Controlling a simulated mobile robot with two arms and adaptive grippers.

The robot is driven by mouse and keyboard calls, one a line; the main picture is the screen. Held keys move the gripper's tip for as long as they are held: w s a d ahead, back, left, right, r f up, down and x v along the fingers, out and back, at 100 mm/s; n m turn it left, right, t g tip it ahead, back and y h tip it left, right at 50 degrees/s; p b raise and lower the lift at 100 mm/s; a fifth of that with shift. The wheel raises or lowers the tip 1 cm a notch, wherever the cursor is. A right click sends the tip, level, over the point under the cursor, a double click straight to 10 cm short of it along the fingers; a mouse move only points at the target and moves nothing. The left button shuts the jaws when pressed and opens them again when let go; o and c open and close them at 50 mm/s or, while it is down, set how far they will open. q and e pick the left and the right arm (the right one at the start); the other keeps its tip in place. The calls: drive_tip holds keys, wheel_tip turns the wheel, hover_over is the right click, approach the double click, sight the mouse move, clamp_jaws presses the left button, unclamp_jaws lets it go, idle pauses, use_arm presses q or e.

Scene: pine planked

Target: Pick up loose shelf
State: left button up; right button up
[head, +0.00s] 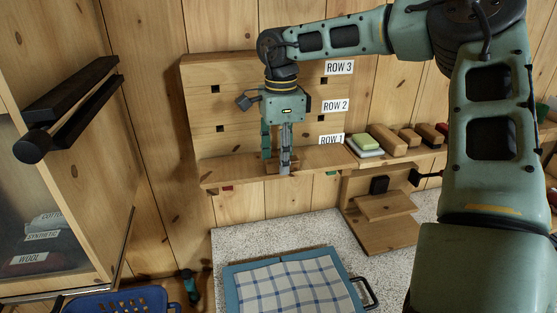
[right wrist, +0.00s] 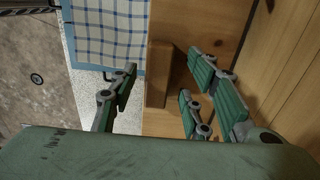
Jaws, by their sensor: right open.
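A pine shelf board (head: 232,172) runs along the foot of a slotted wooden back panel (head: 230,105), below the ROW 1 label. A small darker wooden block (right wrist: 158,75) lies at the board's front edge in the right wrist view. My right gripper (head: 277,163) points down over the board with its fingers apart. In the right wrist view its fingers (right wrist: 160,95) stand on either side of the block, with nothing clamped. Whether the fingertips touch the board is unclear. Which wooden part is the loose shelf cannot be told. My left gripper does not show.
A stepped wooden piece (head: 385,207) stands on the speckled counter (head: 320,228) at right. Green and white blocks (head: 366,145) and wooden blocks (head: 387,140) sit on the ledge. A blue tray (head: 240,285) with checked cloth (head: 296,283) is in front. A cabinet (head: 80,190) borders the left.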

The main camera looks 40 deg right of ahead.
drive_tip(key=shift+s+a, duration=0.1)
drive_tip(key=shift+r, duration=0.1)
drive_tip(key=shift+c, duration=1)
clamp_jaws()
